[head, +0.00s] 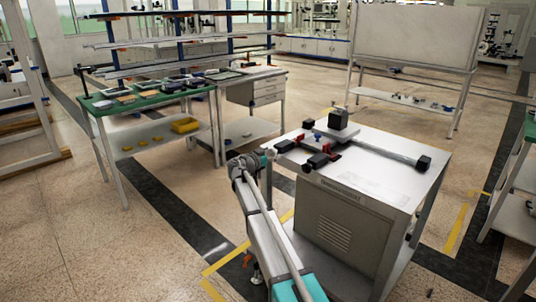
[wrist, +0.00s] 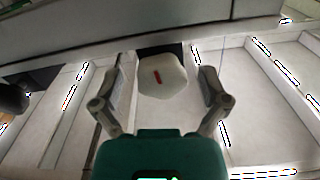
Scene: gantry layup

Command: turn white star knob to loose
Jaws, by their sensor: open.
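The white star knob (wrist: 163,76) shows in the wrist view, roughly centred, with a short, nearly upright red mark on its face. My gripper (wrist: 164,84) is open, with one finger on each side of the knob. A gap shows on both sides, so the fingers do not appear to touch it. In the head view my gripper (head: 268,154) is at the left edge of the white cart (head: 375,180), beside the dark and red clamp parts. I cannot make out the knob in the head view.
A green-topped bench (head: 150,101) with trays stands behind left. A white-panelled rack (head: 415,45) stands behind. Floor at left is clear.

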